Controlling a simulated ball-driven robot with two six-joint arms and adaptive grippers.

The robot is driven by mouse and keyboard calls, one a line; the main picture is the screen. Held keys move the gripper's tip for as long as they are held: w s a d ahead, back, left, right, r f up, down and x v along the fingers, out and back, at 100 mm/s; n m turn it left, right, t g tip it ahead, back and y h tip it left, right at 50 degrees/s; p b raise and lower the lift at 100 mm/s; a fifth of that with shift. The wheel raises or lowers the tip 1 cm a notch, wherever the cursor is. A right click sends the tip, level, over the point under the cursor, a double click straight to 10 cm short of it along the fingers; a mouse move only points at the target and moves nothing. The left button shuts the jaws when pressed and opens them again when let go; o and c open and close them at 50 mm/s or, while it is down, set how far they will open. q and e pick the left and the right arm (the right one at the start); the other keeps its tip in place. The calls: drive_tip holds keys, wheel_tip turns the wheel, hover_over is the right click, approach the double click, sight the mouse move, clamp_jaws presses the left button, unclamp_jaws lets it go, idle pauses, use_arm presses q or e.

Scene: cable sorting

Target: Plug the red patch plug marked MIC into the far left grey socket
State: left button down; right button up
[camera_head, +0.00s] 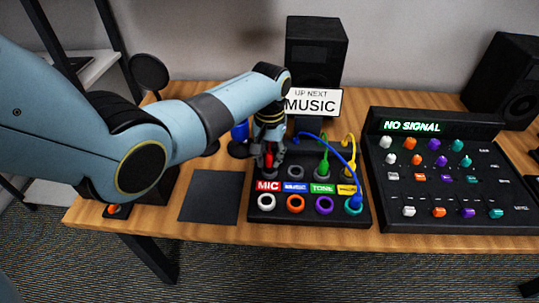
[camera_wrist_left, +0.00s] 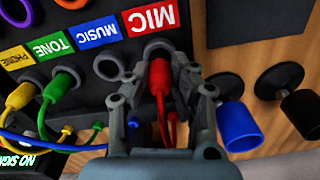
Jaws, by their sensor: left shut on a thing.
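The red plug (camera_head: 268,160) is at the back-row hole above the MIC label (camera_head: 268,186) on the black panel. My left gripper (camera_head: 269,150) is shut on the red plug, which also shows between its fingers in the left wrist view (camera_wrist_left: 158,84). The plug's front end is at the hole's rim; I cannot tell how deep it sits. My right gripper is not in view.
Empty orange (camera_head: 295,203) and purple (camera_head: 324,205) sockets follow to the right. A blue plug (camera_head: 355,202) sits at the teal socket. Green (camera_head: 323,168) and yellow (camera_head: 348,172) plugs stand in the back row, with cables arching behind. A dark mat (camera_head: 209,197) lies clear at left.

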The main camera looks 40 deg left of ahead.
use_arm(q)
drive_tip(key=shift+f, duration=0.2)
idle(0.5)
drive_tip(key=shift+f, duration=0.3)
drive_tip(key=shift+f+b, duration=0.3)
idle(0.4)
drive_tip(key=c, duration=0.6)
unclamp_jaws()
drive_tip(key=shift+o, duration=0.2)
